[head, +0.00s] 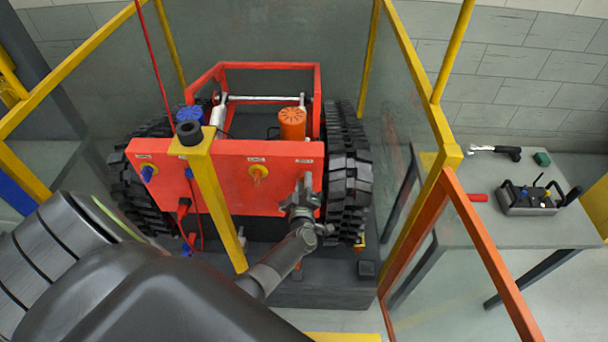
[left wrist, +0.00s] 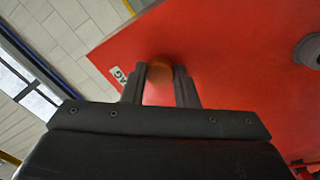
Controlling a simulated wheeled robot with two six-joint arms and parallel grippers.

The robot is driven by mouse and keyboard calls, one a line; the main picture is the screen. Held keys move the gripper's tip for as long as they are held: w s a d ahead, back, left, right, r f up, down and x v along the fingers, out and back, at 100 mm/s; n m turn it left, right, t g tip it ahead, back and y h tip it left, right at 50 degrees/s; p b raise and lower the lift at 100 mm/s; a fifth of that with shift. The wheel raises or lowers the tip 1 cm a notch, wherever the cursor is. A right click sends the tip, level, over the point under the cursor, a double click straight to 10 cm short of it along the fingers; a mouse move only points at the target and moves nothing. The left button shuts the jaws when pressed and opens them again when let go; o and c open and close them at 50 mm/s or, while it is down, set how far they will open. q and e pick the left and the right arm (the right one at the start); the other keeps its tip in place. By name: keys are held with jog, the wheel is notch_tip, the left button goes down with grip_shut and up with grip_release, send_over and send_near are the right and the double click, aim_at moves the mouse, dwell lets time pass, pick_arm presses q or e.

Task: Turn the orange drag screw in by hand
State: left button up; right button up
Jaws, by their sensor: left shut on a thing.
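The orange drag screw (left wrist: 160,68) shows in the left wrist view as a small round orange-brown knob on the red panel (left wrist: 240,60). My left gripper (left wrist: 159,84) is shut on it, with one finger on each side. A white label (left wrist: 118,77) with partly hidden letters is on the panel beside it. In the head view my left gripper (head: 302,190) is at the right part of the carrier's red panel (head: 225,186) and hides the screw. My right gripper is not in view.
A yellow post (head: 220,206) stands in front of the panel, left of my gripper. Black tracks (head: 349,180) flank the carrier. At right, a table (head: 480,225) holds a controller (head: 528,199) and tool (head: 497,151).

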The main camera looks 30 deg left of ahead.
pick_arm(q)
jog(key=m, duration=0.4)
jog(key=shift+s+f, duration=0.1)
jog(key=o, duration=0.8)
